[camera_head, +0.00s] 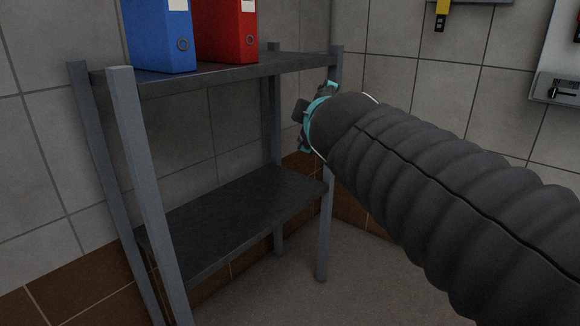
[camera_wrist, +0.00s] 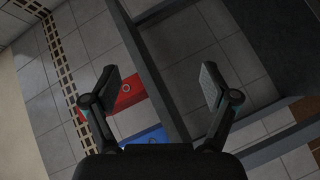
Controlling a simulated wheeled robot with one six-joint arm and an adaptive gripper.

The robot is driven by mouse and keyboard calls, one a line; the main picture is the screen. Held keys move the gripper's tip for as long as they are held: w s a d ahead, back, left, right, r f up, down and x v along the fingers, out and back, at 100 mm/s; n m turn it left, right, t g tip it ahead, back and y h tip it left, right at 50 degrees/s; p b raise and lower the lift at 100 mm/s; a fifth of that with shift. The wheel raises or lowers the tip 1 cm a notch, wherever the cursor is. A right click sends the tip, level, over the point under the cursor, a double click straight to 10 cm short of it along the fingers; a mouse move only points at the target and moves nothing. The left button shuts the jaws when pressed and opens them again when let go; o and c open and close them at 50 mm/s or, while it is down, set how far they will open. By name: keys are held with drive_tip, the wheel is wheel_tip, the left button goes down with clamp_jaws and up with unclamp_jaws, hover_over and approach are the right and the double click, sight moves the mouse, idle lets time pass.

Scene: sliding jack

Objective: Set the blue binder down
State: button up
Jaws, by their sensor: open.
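The blue binder (camera_head: 158,38) stands upright on the upper shelf board (camera_head: 150,84) in the head view, its top cut off by the picture edge. In the wrist view the blue binder (camera_wrist: 146,138) shows in part, low between the fingers and partly covered by my gripper's body. My gripper (camera_head: 314,112) is near the shelf's right end, to the right of and lower than the binder, mostly hidden behind my own arm. In the wrist view my gripper (camera_wrist: 164,78) has its two fingers wide apart with nothing between them. It is apart from the binder.
A red binder (camera_head: 227,32) stands right of the blue one. The shelf's grey posts (camera_head: 150,190) and the empty lower board (camera_head: 235,215) are close by. A wall panel with a yellow tool (camera_head: 441,14) hangs at upper right. Floor right of the shelf is clear.

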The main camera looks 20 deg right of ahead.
drive_tip(key=s+a+f+m+g+y, duration=0.1)
drive_tip(key=s+f+m+g, duration=0.3)
drive_tip(key=s+f, duration=0.5)
drive_tip(key=s+a+f+m+g+y, duration=0.2)
drive_tip(key=s+f+m+g, duration=0.3)
drive_tip(key=f, duration=1.2)
drive_tip(key=s+a+m, duration=0.1)
drive_tip(key=s+m, duration=0.1)
drive_tip(key=s, duration=0.2)
drive_tip(key=shift+s+a+f, duration=0.2)
drive_tip(key=shift+s+f, duration=0.1)
drive_tip(key=shift+f, duration=0.1)
